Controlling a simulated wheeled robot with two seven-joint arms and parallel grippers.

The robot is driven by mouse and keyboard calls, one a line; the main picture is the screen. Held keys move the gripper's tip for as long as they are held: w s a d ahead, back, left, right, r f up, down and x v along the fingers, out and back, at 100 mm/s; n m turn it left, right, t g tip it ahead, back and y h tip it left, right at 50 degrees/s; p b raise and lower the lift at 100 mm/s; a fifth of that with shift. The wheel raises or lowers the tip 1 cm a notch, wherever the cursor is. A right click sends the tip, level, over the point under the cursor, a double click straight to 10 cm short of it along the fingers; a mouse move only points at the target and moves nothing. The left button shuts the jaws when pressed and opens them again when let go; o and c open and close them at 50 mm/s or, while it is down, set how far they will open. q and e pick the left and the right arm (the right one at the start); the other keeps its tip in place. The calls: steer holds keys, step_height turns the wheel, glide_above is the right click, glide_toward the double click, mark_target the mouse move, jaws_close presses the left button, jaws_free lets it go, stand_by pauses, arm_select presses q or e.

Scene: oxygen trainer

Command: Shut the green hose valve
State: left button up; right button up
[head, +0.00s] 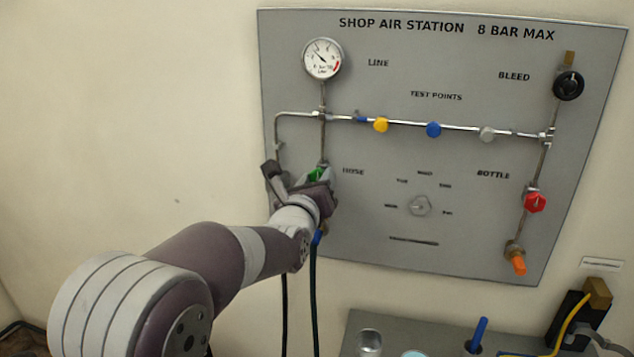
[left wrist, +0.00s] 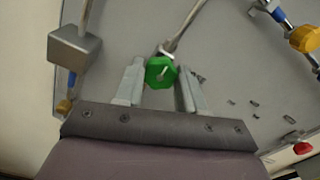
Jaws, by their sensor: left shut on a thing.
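The green hose valve knob (head: 316,174) sits on the left pipe of the grey panel, below the gauge and beside the HOSE label. My left gripper (head: 318,180) is at the knob and hides part of it in the head view. In the left wrist view the green knob (left wrist: 160,72) lies between the two fingers of my left gripper (left wrist: 160,82), which is shut on it. The lower part of the valve is hidden by my gripper. My right gripper is not in view.
The panel (head: 450,260) carries a gauge (head: 323,59), yellow (head: 381,125), blue (head: 433,130) and grey (head: 487,134) test points, a black bleed knob (head: 568,86) and a red bottle knob (head: 535,202). A grey box (left wrist: 75,46) is close left of my fingers. A shelf (head: 400,327) stands below.

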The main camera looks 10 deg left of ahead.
arm_select(q)
steer(key=shift+f+m, duration=0.3)
steer(key=shift+m, duration=0.4)
steer(key=o, duration=1.1)
steer(key=shift+c, duration=0.2)
steer(key=shift+r, duration=0.15)
steer(key=s, duration=1.2)
steer(key=shift+s+p, duration=0.4)
